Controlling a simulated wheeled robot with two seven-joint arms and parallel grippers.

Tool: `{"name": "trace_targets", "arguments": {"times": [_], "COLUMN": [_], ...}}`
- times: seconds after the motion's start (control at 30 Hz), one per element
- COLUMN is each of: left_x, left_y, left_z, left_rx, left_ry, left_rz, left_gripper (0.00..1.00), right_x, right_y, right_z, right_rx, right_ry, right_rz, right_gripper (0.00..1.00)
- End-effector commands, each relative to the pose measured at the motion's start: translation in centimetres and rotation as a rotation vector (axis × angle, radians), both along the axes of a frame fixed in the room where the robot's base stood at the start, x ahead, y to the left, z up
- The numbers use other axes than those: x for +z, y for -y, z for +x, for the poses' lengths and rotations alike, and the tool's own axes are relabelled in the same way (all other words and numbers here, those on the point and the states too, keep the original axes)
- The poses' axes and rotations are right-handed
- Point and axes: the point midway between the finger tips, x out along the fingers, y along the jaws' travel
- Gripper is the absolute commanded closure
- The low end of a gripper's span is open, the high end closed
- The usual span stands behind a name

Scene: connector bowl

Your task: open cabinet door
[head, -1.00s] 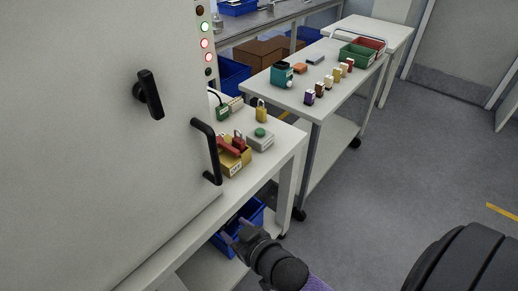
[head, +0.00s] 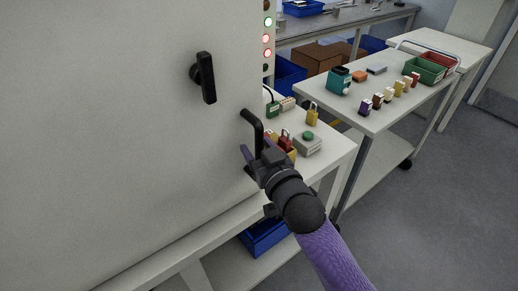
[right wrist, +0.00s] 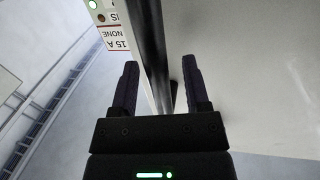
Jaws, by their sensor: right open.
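The pale grey cabinet door (head: 110,130) fills the left of the head view and looks closed. Its black upright bar handle (head: 257,133) is near the door's right edge, and a black turn knob (head: 205,78) sits higher and further left. My right gripper (head: 257,156) is at the lower part of the handle, hiding its bottom end. In the right wrist view the open fingers (right wrist: 160,88) stand on either side of the dark handle bar (right wrist: 152,45), with gaps left between fingers and bar. My left gripper is not in view.
Beside the cabinet, a white bench holds padlocks (head: 312,113) and a box with a green button (head: 308,141). A trolley (head: 335,103) with small coloured parts stands to the right. A blue bin (head: 264,237) is below. Grey floor at the right is free.

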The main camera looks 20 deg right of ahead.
Motion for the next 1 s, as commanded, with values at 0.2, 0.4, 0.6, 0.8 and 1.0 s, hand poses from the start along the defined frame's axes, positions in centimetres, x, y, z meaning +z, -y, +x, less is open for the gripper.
{"name": "trace_targets", "arguments": {"times": [0.2, 0.4, 0.6, 0.8, 1.0], "left_x": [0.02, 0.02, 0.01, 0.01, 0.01], "left_y": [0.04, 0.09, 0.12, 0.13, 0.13], "left_z": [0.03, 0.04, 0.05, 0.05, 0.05], "left_rx": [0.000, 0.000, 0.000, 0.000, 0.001], "left_ry": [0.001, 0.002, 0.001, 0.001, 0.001], "left_rz": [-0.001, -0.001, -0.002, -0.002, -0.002], "left_gripper": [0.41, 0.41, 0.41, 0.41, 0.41], "right_x": [0.01, 0.00, -0.01, -0.02, -0.02], "right_y": [0.01, 0.01, 0.01, 0.01, 0.01], "right_z": [-0.03, -0.04, -0.05, -0.05, -0.05], "right_rx": [0.000, 0.000, 0.000, 0.000, 0.000], "right_ry": [0.000, 0.000, 0.000, 0.000, 0.000], "right_rz": [0.000, 0.000, 0.000, 0.000, 0.000], "right_gripper": [0.72, 1.00, 1.00, 1.00, 1.00]}}
